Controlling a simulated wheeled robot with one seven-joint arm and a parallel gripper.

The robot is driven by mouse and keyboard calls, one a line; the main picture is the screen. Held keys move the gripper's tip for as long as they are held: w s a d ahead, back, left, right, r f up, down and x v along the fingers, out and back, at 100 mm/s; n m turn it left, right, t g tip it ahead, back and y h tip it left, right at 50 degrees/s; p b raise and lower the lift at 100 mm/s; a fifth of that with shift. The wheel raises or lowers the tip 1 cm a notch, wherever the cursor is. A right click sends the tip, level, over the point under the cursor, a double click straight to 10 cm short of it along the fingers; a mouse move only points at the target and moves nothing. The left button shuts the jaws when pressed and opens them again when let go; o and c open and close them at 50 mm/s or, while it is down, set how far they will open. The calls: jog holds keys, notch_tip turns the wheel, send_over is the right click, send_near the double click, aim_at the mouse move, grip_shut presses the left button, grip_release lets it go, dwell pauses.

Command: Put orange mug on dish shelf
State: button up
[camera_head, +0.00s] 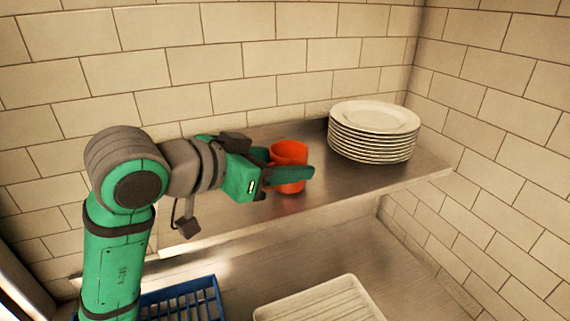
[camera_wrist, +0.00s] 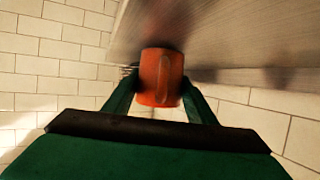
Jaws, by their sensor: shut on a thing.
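The orange mug (camera_head: 289,153) is upright at the metal dish shelf (camera_head: 375,183), left of the stacked plates. My green gripper (camera_head: 285,170) reaches in from the left and is shut around the mug's sides. In the wrist view the mug (camera_wrist: 161,77) sits between the two green fingers (camera_wrist: 160,98), with its handle facing the camera. The mug's base is low against the shelf surface, but I cannot tell whether it touches it.
A stack of several white plates (camera_head: 373,132) stands on the shelf to the right of the mug. Below are a blue crate (camera_head: 217,293) and a white ribbed tray (camera_head: 352,281). Tiled walls close the back and right. The shelf's front right is bare.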

jog(key=shift+w+f, duration=0.1)
jog(key=shift+f, duration=0.15)
jog(key=o, duration=1.2)
jog(key=shift+o, duration=0.2)
jog(key=shift+a, duration=0.15)
jog(key=shift+s+a+r, duration=0.15)
jog(key=shift+s+r, duration=0.05)
jog(key=shift+s, duration=0.15)
jog(key=v, duration=1.1)
jog(key=shift+r, duration=0.1)
